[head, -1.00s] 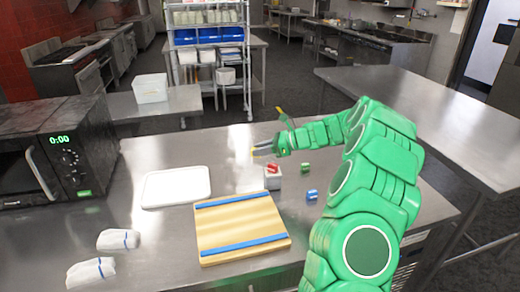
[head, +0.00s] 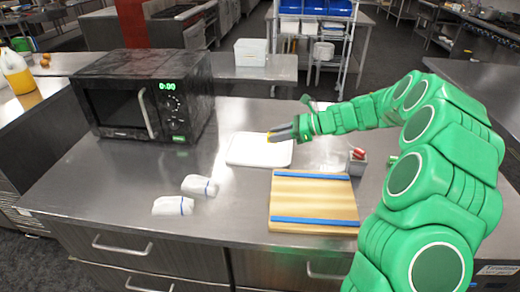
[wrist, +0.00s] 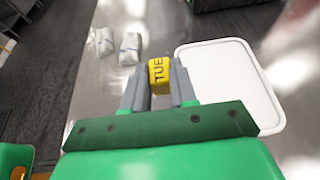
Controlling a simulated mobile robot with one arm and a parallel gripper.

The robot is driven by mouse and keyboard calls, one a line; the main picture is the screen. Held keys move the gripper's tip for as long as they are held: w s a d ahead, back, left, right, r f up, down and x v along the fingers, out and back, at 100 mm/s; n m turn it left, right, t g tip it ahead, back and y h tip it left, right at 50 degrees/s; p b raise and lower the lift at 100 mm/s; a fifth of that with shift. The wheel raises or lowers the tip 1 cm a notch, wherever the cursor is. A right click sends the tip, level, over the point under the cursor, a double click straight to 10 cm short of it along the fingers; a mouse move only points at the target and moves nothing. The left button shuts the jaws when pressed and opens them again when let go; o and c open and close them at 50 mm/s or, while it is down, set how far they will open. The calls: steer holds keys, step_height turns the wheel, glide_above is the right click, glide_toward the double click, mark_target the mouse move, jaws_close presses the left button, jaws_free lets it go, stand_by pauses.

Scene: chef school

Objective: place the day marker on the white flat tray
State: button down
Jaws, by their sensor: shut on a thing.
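The day marker (wrist: 159,72) is a small yellow block with "TUE" on it. My gripper (wrist: 159,86) is shut on it; in the head view my gripper (head: 273,134) shows with only a bit of yellow at its tips. The white flat tray (head: 258,153) is an empty rounded rectangle on the steel counter. In the head view the gripper tips overlap the tray's far right part, held above the counter. In the wrist view the tray (wrist: 230,82) lies just right of the marker. The gap in height is hard to tell.
A wooden board (head: 313,202) with blue bands lies right of the tray. Two white rolled cloths (head: 199,186) lie front left; a black microwave (head: 145,98) stands behind.

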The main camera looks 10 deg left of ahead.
steer(key=shift+s+a, duration=0.35)
steer(key=shift+a, duration=0.55)
steer(key=shift+w+a+f, duration=0.15)
steer(key=shift+w, duration=0.1)
steer(key=w+a+f, duration=0.2)
steer(key=w+f, duration=0.1)
steer(key=w, duration=0.4)
glide_above(264, 149)
steer(key=s, duration=0.2)
steer(key=f, duration=0.4)
steer(key=shift+w+d+f, duration=0.25)
steer(key=shift+f, duration=0.15)
steer(key=shift+w+a+f, duration=0.2)
steer(key=shift+w+f, duration=0.55)
steer(key=shift+f, duration=1.7)
steer(key=shift+f, duration=0.15)
steer(key=c, duration=0.9)
jaws_free()
